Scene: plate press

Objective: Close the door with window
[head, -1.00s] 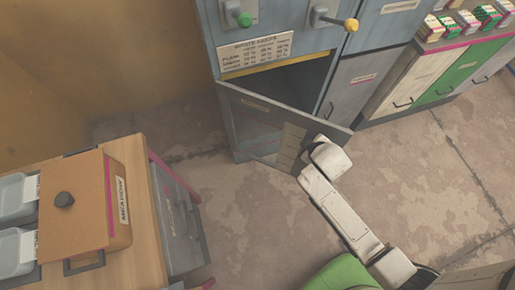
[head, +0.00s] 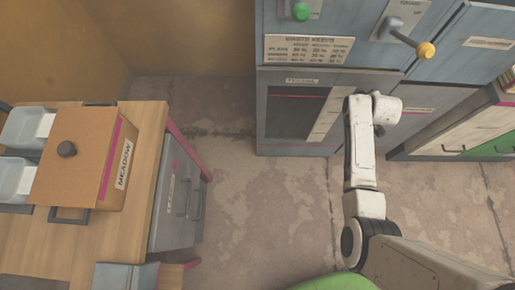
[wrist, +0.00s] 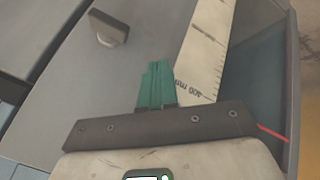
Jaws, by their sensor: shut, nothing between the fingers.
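The grey door with a dark window (head: 294,118) is in the lower part of the blue-grey cabinet in the head view. It looks flush or nearly flush with the cabinet front, and I see no clear gap at its top edge. A pale ruler strip (head: 330,112) runs beside the window. In the wrist view the door panel (wrist: 150,25) fills most of the picture, with a small handle (wrist: 108,28) at the upper left. My gripper (wrist: 158,72) has its green fingers shut and empty, close to the door face beside the ruler. Whether they touch is unclear. My arm hides the door's right part in the head view.
Above the door are a green knob (head: 300,11), a yellow-tipped lever (head: 424,49) and a printed sign (head: 308,48). A wooden table (head: 150,140) with a brown box (head: 85,155) stands at left. Floor (head: 265,205) between is clear.

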